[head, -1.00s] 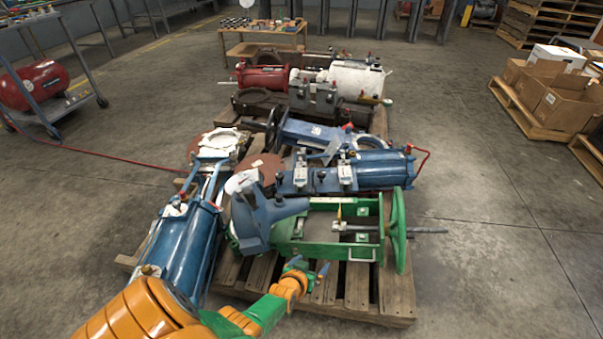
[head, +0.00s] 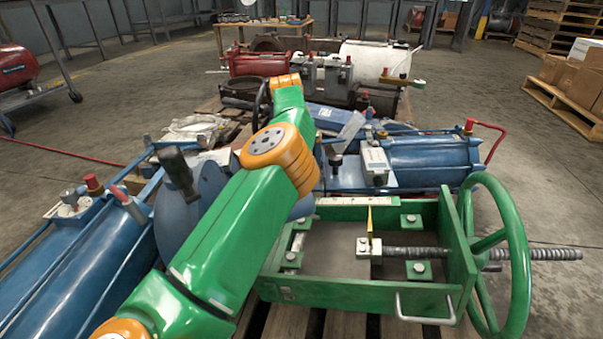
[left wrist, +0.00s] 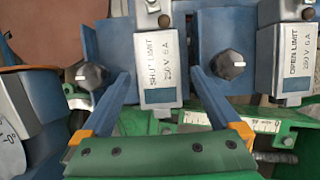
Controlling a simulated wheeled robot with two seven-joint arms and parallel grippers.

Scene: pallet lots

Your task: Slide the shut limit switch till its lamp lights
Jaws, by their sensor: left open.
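In the left wrist view the shut limit switch (left wrist: 158,58) is a grey box with a "SHUT LIMIT 250 V 6A" label, mounted on a blue bracket. A small brownish dome (left wrist: 164,20) sits on it; I see no glow, and cannot tell whether it is the lamp. My left gripper (left wrist: 160,76) is open, its two blue fingers on either side of the switch's lower part. I cannot tell whether either finger touches it. In the head view my left arm hides the gripper and this switch. My right gripper is out of view.
The open limit switch (left wrist: 295,60) stands to the right; dark knobs (left wrist: 90,75) (left wrist: 230,66) flank the shut switch close to the fingers. A green frame (head: 365,295) with a handwheel (head: 500,250) and a blue cylinder (head: 430,160) crowd the pallet.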

